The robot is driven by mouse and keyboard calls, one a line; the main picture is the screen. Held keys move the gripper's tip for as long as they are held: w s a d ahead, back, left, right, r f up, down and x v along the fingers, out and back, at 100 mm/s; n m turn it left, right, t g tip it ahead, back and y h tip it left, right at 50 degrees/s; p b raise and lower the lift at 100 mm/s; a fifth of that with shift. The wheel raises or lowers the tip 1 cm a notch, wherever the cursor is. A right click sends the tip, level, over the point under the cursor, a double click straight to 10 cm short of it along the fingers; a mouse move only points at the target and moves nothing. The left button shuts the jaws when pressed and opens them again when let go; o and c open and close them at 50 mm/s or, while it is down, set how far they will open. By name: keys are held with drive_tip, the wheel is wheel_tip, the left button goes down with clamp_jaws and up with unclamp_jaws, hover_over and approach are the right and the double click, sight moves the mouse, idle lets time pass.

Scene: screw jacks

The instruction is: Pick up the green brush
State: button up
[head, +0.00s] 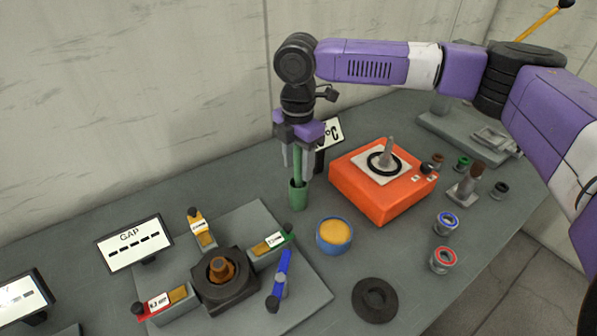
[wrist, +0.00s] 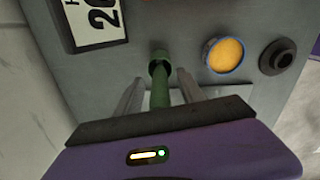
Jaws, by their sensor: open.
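The green brush (head: 298,165) stands upright, its slim shaft rising from a wider green cylinder (head: 298,196) on the bench; I cannot tell whether that cylinder is a holder or part of the brush. My gripper (head: 297,175) points down over it from above, with a finger on either side of the shaft. In the wrist view the green brush (wrist: 160,92) runs between the two grey fingers of my gripper (wrist: 159,80), with gaps visible on both sides. The jaws are open. The brush's upper end is hidden by my gripper.
An orange box with a hot plate (head: 375,205) stands close on the right, a sign (head: 330,132) behind. A blue-rimmed tub (head: 334,236) is in front right. A grey plate with coloured tools (head: 300,285) lies in front. The wall is behind.

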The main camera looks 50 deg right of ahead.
drive_tip(key=shift+f, duration=0.25)
clamp_jaws()
drive_tip(key=shift+r, duration=0.15)
